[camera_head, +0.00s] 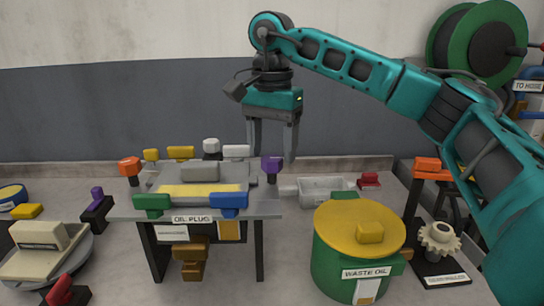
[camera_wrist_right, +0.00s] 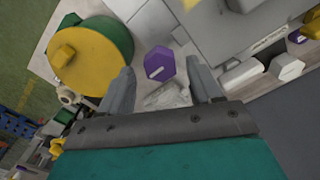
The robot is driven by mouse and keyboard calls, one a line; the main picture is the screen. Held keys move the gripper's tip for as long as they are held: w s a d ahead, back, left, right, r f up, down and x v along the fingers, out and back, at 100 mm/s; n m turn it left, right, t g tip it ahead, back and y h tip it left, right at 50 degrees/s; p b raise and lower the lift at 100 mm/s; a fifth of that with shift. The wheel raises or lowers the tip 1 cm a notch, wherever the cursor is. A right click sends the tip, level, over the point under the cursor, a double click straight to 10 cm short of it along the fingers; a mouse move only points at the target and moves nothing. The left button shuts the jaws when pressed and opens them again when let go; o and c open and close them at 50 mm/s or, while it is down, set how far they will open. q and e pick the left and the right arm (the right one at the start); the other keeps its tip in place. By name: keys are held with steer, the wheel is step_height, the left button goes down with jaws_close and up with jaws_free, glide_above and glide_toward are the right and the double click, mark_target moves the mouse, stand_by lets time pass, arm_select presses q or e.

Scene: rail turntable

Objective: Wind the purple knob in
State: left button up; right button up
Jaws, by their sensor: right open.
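The purple knob (camera_head: 272,168) stands at the right side of the raised grey table (camera_head: 266,208). Its dark stem shows under it in the head view. In the right wrist view the knob (camera_wrist_right: 160,63) is a six-sided purple head with a pale mark on its face. My right gripper (camera_head: 271,154) points down above the knob, open and empty. In the right wrist view its two fingers (camera_wrist_right: 164,78) stand apart, with the knob between and slightly beyond their tips; I see no contact. My left gripper is not in view.
A second, small purple piece (camera_head: 97,193) sits on a black block at the left. Green (camera_head: 152,203) and blue (camera_head: 229,202) pieces line the table's front. A yellow-lidded green drum (camera_head: 335,262) and a clear tray (camera_head: 316,190) stand to the right. A wall is behind.

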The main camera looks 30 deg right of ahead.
steer(key=shift+f, duration=0.85)
steer(key=shift+c, duration=0.3)
steer(key=c, duration=1)
